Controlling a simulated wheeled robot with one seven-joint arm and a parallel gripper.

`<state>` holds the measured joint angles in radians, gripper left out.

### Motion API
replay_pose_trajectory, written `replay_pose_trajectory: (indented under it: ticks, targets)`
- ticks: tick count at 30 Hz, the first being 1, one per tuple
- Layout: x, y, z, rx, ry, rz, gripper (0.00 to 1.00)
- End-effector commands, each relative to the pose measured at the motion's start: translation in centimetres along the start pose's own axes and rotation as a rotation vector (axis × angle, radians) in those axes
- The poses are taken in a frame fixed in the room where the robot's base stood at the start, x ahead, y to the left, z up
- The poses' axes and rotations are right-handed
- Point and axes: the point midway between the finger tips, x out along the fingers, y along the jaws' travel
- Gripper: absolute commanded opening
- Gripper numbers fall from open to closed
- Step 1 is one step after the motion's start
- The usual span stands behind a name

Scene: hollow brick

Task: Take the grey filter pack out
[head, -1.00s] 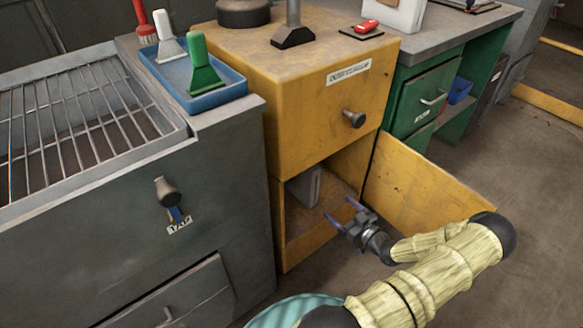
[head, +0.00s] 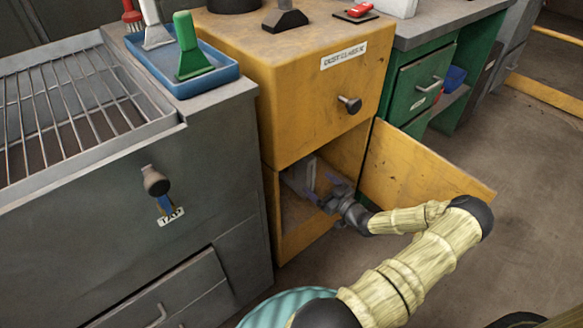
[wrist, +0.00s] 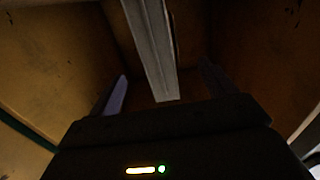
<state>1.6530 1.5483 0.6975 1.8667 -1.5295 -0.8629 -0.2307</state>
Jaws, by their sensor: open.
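The grey filter pack (head: 309,173) stands upright inside the lower compartment of the yellow cabinet (head: 305,95). It also shows in the wrist view as a long pale grey slab (wrist: 150,45), ahead of my gripper and between the lines of its two fingers. My gripper (head: 324,190) is at the mouth of the compartment, with its fingers reaching inside. In the wrist view my gripper (wrist: 162,88) is open, one finger on each side of the slab's near end. I cannot tell whether either finger touches it.
The yellow door (head: 415,180) hangs open to the right of the compartment, close to my arm. A teal ribbed object (head: 275,308) is on the floor in front.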

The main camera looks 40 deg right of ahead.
Motion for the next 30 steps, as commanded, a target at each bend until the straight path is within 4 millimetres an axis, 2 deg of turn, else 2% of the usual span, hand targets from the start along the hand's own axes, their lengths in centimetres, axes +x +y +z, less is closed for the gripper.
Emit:
replay_pose_trajectory:
  ticks: [3,7,21,30]
  targets:
    - [2.2,0.0,0.3,0.0,0.002,-0.001,0.84]
    - [4.0,0.0,0.3,0.0,0.001,-0.001,0.84]
    - [5.0,0.0,0.1,0.0,0.001,0.0,0.84]
    - [8.8,0.2,0.5,0.0,0.001,-0.001,0.84]
